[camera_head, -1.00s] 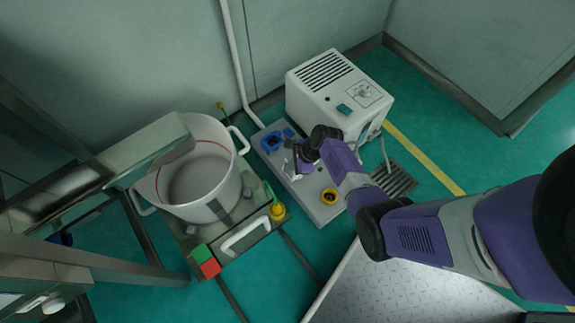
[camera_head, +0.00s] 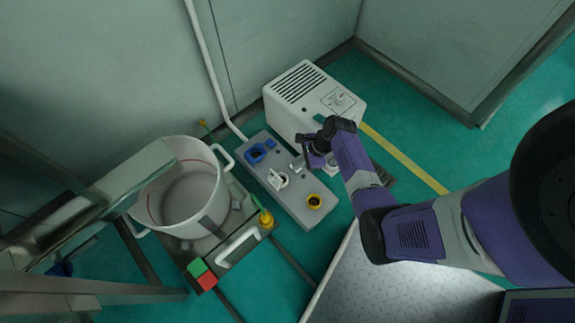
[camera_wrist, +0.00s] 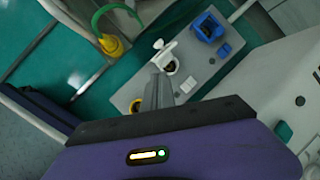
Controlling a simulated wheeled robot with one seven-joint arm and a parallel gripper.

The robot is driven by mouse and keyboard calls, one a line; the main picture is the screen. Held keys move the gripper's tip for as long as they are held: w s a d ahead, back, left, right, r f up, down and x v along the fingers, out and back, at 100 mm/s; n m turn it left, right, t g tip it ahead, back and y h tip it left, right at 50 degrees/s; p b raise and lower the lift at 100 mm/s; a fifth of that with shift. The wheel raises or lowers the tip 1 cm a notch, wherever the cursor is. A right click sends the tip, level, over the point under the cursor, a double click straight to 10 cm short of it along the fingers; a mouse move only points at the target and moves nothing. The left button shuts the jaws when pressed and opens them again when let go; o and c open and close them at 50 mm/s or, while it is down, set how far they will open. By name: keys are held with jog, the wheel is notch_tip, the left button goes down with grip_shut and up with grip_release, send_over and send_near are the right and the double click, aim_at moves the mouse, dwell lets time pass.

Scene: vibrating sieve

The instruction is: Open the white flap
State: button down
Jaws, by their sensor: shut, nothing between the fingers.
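The white flap (camera_head: 277,180) belongs to a white socket on the grey panel (camera_head: 292,207). In the wrist view the flap (camera_wrist: 164,52) stands raised beside a dark round opening, so it looks open. My gripper (camera_head: 299,164) is just right of the flap in the head view, over the panel's right edge. In the wrist view my gripper (camera_wrist: 158,78) has its fingers together, with nothing between them. Its tips are close to the white socket in the picture. I cannot tell whether they touch it.
A blue socket (camera_head: 262,150) and a yellow ring socket (camera_head: 314,202) flank the white one. A white box machine (camera_head: 307,100) stands behind my wrist. A large white pot (camera_head: 187,197) stands to the left, with a yellow part (camera_head: 266,218) beside it.

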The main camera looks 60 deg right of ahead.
jog(key=w+d+f+n+b, duration=0.2)
jog(key=w+d+n+b, duration=0.3)
jog(key=n+b, duration=0.6)
jog(key=shift+w+a+f+n+y+b, duration=0.15)
jog(key=shift+w+a+f+n+b, duration=0.25)
jog(key=shift+a+f+n+b, duration=1.5)
jog(key=shift+w+a+f+n+y+b, duration=0.3)
jog(key=shift+a+f+n+b, duration=0.4)
jog(key=shift+n, duration=2.35)
jog(key=shift+w+a+f+n+y+b, duration=0.1)
jog(key=shift+w+a+f+n+b, duration=0.35)
jog(key=shift+a+f+n+b, duration=1.45)
